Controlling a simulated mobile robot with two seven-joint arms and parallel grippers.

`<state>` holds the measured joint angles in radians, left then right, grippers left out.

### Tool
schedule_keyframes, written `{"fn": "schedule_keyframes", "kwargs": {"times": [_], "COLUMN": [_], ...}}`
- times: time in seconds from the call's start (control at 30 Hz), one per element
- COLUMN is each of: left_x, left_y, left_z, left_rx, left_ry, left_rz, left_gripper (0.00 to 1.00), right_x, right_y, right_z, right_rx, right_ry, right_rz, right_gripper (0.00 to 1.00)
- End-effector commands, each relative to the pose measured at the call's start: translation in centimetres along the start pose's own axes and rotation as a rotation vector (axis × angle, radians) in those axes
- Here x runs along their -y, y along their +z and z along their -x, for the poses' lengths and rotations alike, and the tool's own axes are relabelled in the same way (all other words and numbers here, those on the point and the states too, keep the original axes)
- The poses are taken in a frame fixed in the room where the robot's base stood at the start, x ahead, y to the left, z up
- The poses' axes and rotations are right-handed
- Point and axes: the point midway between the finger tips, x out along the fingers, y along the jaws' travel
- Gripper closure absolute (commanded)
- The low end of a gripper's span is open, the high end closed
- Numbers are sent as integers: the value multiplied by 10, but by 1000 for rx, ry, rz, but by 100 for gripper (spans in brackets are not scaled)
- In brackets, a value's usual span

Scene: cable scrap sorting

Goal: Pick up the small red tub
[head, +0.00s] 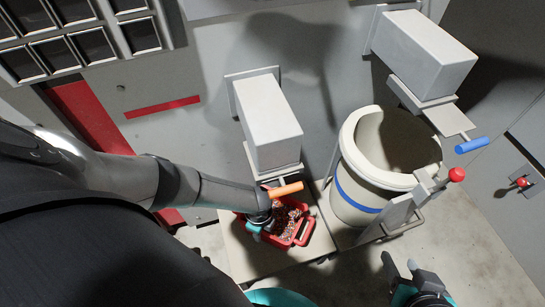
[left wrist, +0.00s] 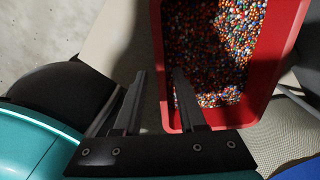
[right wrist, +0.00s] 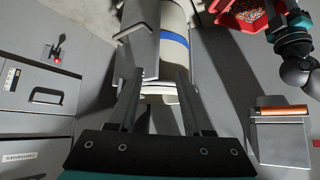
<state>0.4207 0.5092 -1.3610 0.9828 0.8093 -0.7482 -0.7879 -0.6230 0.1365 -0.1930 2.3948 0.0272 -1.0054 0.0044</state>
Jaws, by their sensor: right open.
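The small red tub (head: 303,236) sits on a pale shelf below a grey box with an orange handle. It is filled with multicoloured granules. My left gripper (head: 259,224) is at the tub's left end. In the left wrist view, my left gripper (left wrist: 155,85) has its fingers apart, one outside the red tub wall (left wrist: 159,60) and one over the inside; gaps show beside the wall. My right gripper (head: 408,268) is open and empty at the lower right, away from the tub. The tub also shows at the top of the right wrist view (right wrist: 228,22).
A cream barrel with a blue band (head: 352,195) stands right of the tub. The orange handle (head: 286,189) hangs just above the tub. A blue handle (head: 472,145) and red knob (head: 456,174) stick out at the right. Floor at lower right is clear.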

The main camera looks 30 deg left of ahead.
Motion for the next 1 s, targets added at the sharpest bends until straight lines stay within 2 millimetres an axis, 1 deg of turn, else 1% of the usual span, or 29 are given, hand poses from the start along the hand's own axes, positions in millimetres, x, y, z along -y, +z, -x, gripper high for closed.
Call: {"fn": "schedule_keyframes", "kwargs": {"times": [0.23,0.6,1.0], "left_x": [1,3,5], "left_y": [-1,-2,-3], "left_z": [-6,-20,-35], "left_rx": [-1,-1,0], "left_ry": [-1,-1,0], "left_rz": [-1,0,0], "left_gripper": [60,60,60], "right_x": [8,29,49], "right_y": [-4,-18,-31], "right_z": [-6,-15,-12], "right_rx": [-64,-270,-492], "right_ry": [-21,-79,-136], "right_rz": [-1,-17,-52], "right_gripper": [50,50,50]}}
